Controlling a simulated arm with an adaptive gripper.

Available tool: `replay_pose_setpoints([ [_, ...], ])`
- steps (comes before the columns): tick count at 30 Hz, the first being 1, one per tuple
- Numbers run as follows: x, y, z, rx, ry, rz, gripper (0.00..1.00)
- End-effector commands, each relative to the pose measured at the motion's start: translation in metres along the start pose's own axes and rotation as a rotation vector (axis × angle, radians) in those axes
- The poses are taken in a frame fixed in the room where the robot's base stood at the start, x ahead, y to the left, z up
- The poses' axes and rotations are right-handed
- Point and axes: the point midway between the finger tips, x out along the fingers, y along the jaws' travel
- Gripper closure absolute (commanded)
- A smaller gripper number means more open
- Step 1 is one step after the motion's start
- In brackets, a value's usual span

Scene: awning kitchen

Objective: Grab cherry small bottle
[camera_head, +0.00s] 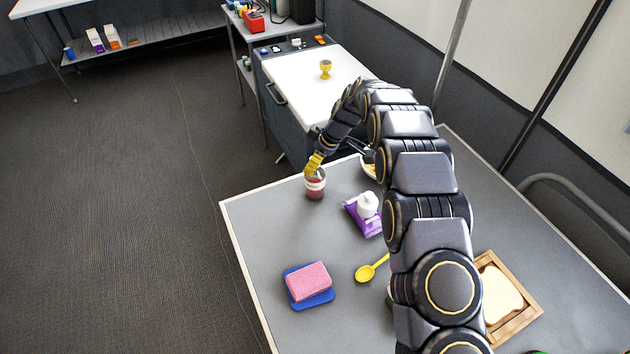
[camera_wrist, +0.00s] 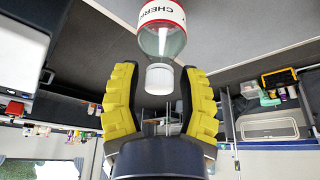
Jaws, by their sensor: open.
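The cherry small bottle (camera_head: 315,188) stands upright near the far left edge of the grey table in the head view, dark red with a pale upper part. In the wrist view the bottle (camera_wrist: 161,30) shows its clear shoulder, a label reading "CHERR" and a white cap. My gripper (camera_head: 315,164) is at the bottle's top in the head view, and its yellow fingers hide part of the cap. In the wrist view my gripper (camera_wrist: 157,78) is open, with the white cap between the two fingertips and a gap on each side.
A purple pouch with a white cap (camera_head: 365,215) lies right of the bottle. A bowl (camera_head: 368,167) is partly behind my arm. A yellow spoon (camera_head: 371,268), a pink sponge (camera_head: 309,281) on a blue base and a wooden tray (camera_head: 526,311) with bread are nearer.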

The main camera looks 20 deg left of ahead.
Motion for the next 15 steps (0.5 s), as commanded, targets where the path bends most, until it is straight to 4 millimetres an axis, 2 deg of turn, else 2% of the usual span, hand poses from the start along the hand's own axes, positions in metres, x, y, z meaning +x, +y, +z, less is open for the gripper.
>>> replay_pose_setpoints([
  [1,-0.0001,0.0001,0.0001,0.000,0.000,0.000,0.87],
  [2,-0.0001,0.0001,0.0001,0.000,0.000,0.000,0.99],
  [15,-0.0002,0.0001,0.0002,0.000,0.000,0.000,1.00],
])
